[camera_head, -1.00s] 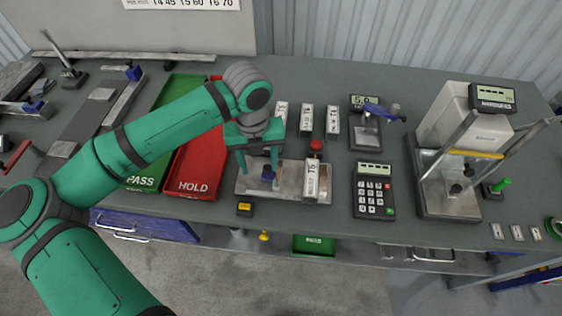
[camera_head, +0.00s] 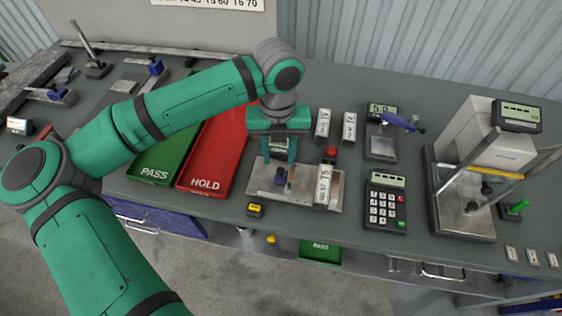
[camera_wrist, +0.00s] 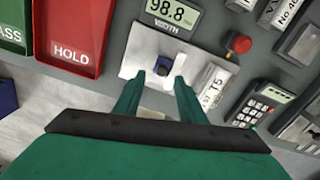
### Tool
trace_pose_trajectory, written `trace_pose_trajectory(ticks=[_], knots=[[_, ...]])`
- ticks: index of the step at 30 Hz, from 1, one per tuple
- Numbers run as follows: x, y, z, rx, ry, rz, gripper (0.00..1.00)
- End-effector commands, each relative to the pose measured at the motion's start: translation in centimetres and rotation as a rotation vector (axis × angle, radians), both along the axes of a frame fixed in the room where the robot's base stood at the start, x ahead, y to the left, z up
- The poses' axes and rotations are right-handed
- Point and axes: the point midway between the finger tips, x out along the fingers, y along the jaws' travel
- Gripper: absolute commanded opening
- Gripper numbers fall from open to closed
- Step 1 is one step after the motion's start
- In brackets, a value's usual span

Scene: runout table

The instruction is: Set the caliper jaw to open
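The caliper is a flat metal plate fixture (camera_head: 256,187) on the bench with a display (camera_wrist: 174,15) reading 98.8 WIDTH in the wrist view. A small blue knob (camera_wrist: 166,66) stands on the plate, which I take to be the jaw control; it shows partly beside my fingers in the head view (camera_head: 280,180). A white block (camera_head: 323,185) marked T5 lies at the plate's right side. My gripper (camera_wrist: 158,82) is open and empty, pointing down, its fingers to either side of the knob's position. I cannot tell whether either finger touches the knob.
A red HOLD tray (camera_head: 208,166) and green PASS tray (camera_head: 157,160) lie left. A red button (camera_head: 330,151) and a keypad (camera_head: 386,205) are right of the fixture. More white blocks (camera_head: 349,127) stand behind. A small yellow-black device (camera_head: 255,210) sits near the front edge.

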Motion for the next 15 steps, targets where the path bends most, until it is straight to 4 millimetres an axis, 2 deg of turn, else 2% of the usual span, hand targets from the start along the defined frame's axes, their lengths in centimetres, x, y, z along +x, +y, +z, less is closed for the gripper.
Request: trace_pose_trajectory(ticks=[1,6,10,15], knots=[[0.0,-0.1,1.1,0.002,-0.002,-0.002,0.37],[0.0,-0.2,3.9,0.002,-0.001,-0.005,0.37],[-0.1,-0.2,5.3,0.002,0.0,-0.003,0.37],[-0.1,-0.1,6.1,0.001,0.0,-0.001,0.37]])
